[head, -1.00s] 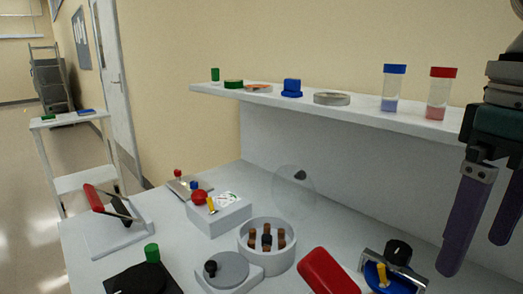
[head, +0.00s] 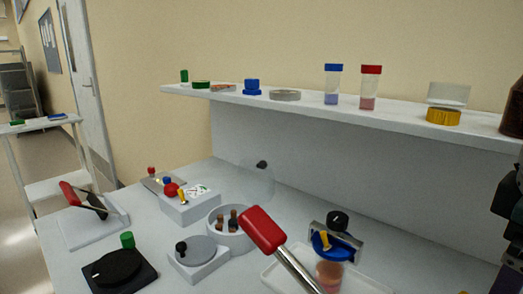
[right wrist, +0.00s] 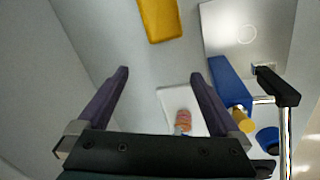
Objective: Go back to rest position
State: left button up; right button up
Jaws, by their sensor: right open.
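My right gripper is mostly cut off at the right edge of the head view. Dark parts of its arm show there, beside the bench and below the shelf. In the right wrist view my right gripper (right wrist: 160,74) is open. Its two purple fingers are wide apart with nothing between them. Below the fingers are a light grey surface and a white tray (right wrist: 168,95) with a pinkish container (right wrist: 183,121). My left gripper is in neither view.
A shelf (head: 305,106) carries vials, lids and a yellow roll (head: 443,117). On the bench stand a round holder with brown vials (head: 213,216), a red-handled tool (head: 262,230), a blue-and-black device (head: 332,243) and a black disc plate (head: 118,268).

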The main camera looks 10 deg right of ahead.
jog(key=s+d+f+n+t+h, duration=0.25)
jog(key=s+d+n+t, duration=0.2)
jog(key=s, duration=0.55)
jog(key=s+a+f+m+g+y, duration=0.1)
jog(key=a+f+m+y, duration=0.15)
jog(key=a, duration=0.55)
jog(key=s+a+f+m+g+y, duration=0.1)
jog(key=s+a+f+m+y, duration=0.2)
jog(key=a, duration=0.5)
notch_tip(320, 180, up, 45)
jog(key=w+m+p, duration=0.1)
jog(key=p, duration=4.3)
jog(key=shift+w+a+r, duration=0.15)
jog(key=shift+r, duration=0.05)
